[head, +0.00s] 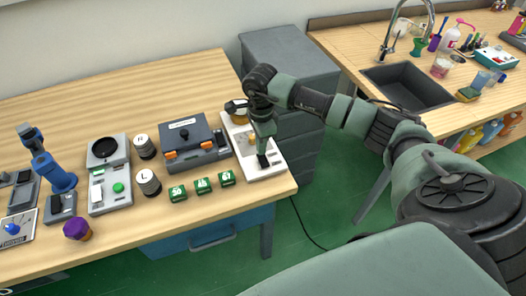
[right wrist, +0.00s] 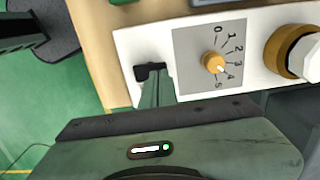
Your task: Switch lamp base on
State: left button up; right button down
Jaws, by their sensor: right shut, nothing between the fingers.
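The lamp base is a white box (head: 276,167) at the right end of the wooden table. In the right wrist view its white top (right wrist: 132,42) carries a grey dial plate numbered 0 to 5 with an orange knob (right wrist: 212,62), whose white mark faces about 4 to 5. A small black part, seemingly the switch (right wrist: 146,73), sits near its end. My right gripper (head: 263,150) is shut and empty, pointing down over that end. Its fingertips (right wrist: 153,80) are at the black part and partly hide it; I cannot tell whether they touch. My left gripper is out of view.
A grey box with orange latches (head: 188,143) stands left of the lamp base. Several green cubes (head: 202,186) lie in front of it. Two round weights (head: 148,182) and a scale-like device (head: 108,152) are further left. A sink counter (head: 345,50) stands at the back right.

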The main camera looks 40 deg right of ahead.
jog(key=shift+f+b, duration=0.9)
jog(key=shift+f, duration=0.15)
dwell(0.5)
jog(key=shift+r, duration=0.1)
jog(key=shift+r+p, duration=2)
jog(key=shift+r, duration=1.5)
